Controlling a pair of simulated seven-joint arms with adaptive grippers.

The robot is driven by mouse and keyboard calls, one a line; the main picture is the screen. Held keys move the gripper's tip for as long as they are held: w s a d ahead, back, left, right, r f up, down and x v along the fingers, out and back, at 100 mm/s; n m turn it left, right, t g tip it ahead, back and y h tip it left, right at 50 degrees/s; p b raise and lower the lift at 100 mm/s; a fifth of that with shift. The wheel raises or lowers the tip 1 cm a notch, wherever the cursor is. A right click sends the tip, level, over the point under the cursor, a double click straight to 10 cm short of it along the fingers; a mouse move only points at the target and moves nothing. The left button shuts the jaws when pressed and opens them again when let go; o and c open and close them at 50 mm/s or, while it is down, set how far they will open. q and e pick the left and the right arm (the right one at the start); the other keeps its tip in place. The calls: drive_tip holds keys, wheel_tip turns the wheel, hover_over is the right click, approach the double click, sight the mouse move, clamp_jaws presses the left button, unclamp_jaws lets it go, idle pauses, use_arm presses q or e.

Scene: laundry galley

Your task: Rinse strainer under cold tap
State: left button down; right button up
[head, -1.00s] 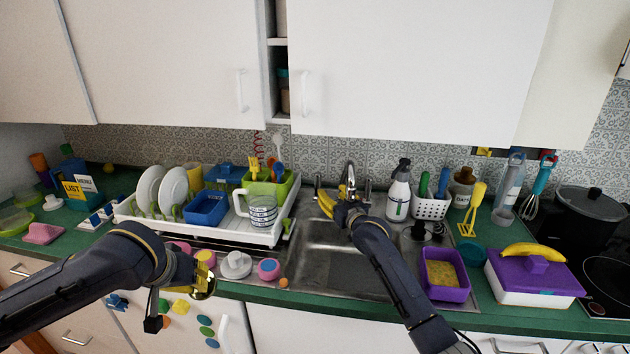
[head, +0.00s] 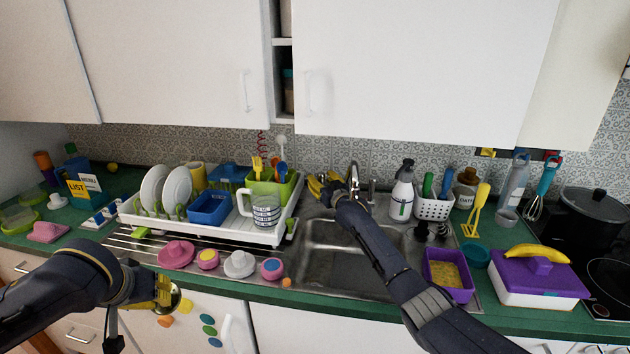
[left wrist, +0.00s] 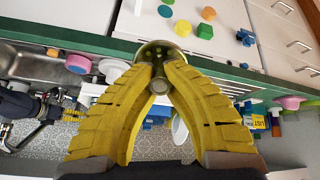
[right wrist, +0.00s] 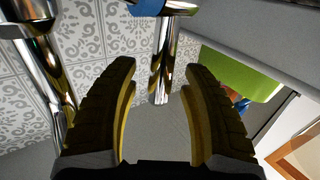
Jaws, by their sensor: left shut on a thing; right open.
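The strainer (left wrist: 158,54), a round metallic piece, is held at the fingertips of my left gripper (left wrist: 160,72). In the head view my left gripper (head: 163,292) holds it in front of the counter edge, left of the sink (head: 345,262); the strainer (head: 174,303) is partly hidden by the fingers. The chrome tap (head: 353,174) stands behind the sink. My right gripper (head: 323,188) is open and empty, just left of the tap. In the right wrist view a chrome stem (right wrist: 163,60) with a blue band (right wrist: 147,7) stands beyond the open fingertips, apparently untouched.
A white dish rack (head: 160,228) with plates and a mug (head: 264,212) stands left of the sink. Several small items line the front edge. A spray bottle (head: 401,195) and purple tub (head: 436,283) stand right of the sink. The basin looks clear.

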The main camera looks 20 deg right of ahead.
drive_tip(key=shift+o, duration=0.2)
clamp_jaws()
drive_tip(key=shift+d, duration=0.1)
